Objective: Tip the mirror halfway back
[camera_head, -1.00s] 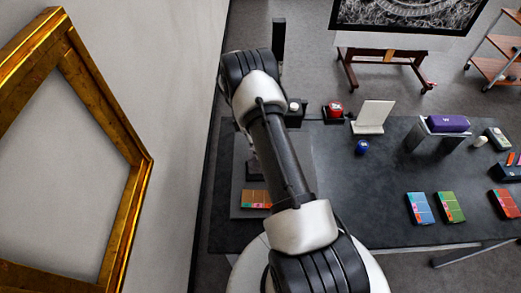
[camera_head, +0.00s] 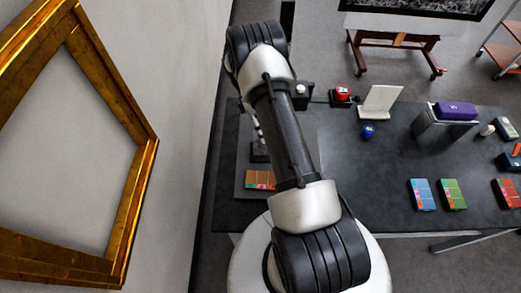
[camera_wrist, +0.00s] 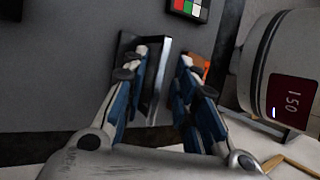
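In the wrist view my gripper (camera_wrist: 163,58) is open, its two blue-padded fingers apart. A thin dark-edged upright panel with a pale, shiny face (camera_wrist: 155,92), which looks like the mirror, stands between the fingers, nearer the left one. I cannot tell whether a finger touches it. There is a visible gap to the right finger. In the head view my arm covers the gripper, and this panel is not clearly visible there.
A gilt frame (camera_head: 136,210) is on the left wall. The dark table (camera_head: 365,190) holds an orange box (camera_head: 260,179), a white leaning panel (camera_head: 381,102), a blue ball (camera_head: 368,131) and a purple case (camera_head: 455,110) on a riser. The table is clear around the blue ball.

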